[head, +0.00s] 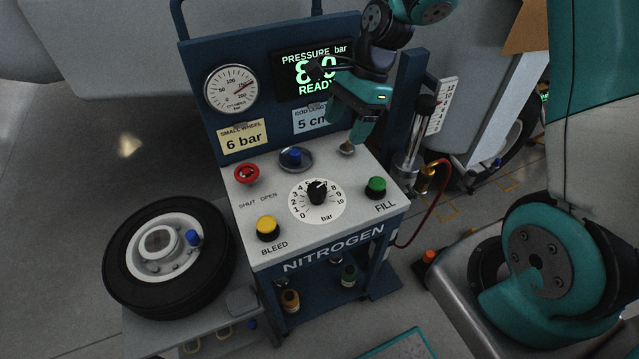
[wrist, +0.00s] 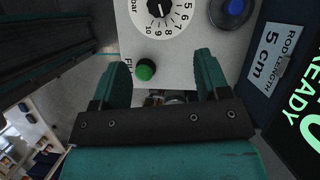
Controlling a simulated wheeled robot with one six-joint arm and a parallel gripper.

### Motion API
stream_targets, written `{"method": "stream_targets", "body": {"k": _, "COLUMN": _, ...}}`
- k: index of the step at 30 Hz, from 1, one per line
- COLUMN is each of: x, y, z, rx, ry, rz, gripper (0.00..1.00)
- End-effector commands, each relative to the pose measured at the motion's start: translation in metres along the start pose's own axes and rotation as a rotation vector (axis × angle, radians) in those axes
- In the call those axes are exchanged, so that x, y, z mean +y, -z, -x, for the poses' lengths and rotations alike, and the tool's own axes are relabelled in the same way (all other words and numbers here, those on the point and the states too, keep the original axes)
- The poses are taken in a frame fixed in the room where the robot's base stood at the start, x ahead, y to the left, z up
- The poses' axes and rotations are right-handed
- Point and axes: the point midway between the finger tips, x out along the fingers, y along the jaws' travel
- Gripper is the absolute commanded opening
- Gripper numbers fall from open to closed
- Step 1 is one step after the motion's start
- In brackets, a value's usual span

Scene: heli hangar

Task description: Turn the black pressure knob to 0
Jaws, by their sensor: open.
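The black pressure knob (head: 317,192) sits in the middle of a white dial (head: 331,214) numbered 0 to 10 on the panel top. Its white mark points up, seemingly around 6 or 7. In the wrist view the knob (wrist: 158,8) is cut by the top edge. My gripper (head: 349,128) is open and empty, above the back right of the panel, apart from the knob. In the wrist view my gripper's fingers (wrist: 164,68) are spread, with the green button (wrist: 145,70) showing between them. The display (head: 314,70) shows green pressure digits, partly hidden by my gripper, and READY.
A yellow BLEED button (head: 267,227), red knob (head: 246,174), blue knob (head: 294,157) and green FILL button (head: 376,187) surround the dial. A gauge (head: 231,89) and "6 bar" card (head: 244,136) are behind. A wheel (head: 168,255) lies left.

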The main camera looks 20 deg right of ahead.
Motion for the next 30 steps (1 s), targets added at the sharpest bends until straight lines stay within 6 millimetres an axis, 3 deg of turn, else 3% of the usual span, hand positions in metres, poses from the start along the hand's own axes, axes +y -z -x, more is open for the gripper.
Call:
{"method": "stream_targets", "body": {"k": 12, "x": 0.001, "y": -0.004, "z": -0.098, "rx": -0.002, "ry": -0.009, "rz": 0.011, "gripper": 0.69}}
{"method": "stream_targets", "body": {"k": 18, "x": 0.001, "y": -0.003, "z": -0.134, "rx": 0.0, "ry": -0.006, "rz": 0.01, "gripper": 0.69}}
{"method": "stream_targets", "body": {"k": 24, "x": 0.001, "y": -0.003, "z": -0.152, "rx": 0.0, "ry": -0.004, "rz": 0.009, "gripper": 0.69}}
{"method": "stream_targets", "body": {"k": 30, "x": 0.0, "y": -0.002, "z": -0.155, "rx": 0.0, "ry": -0.001, "rz": 0.008, "gripper": 0.69}}
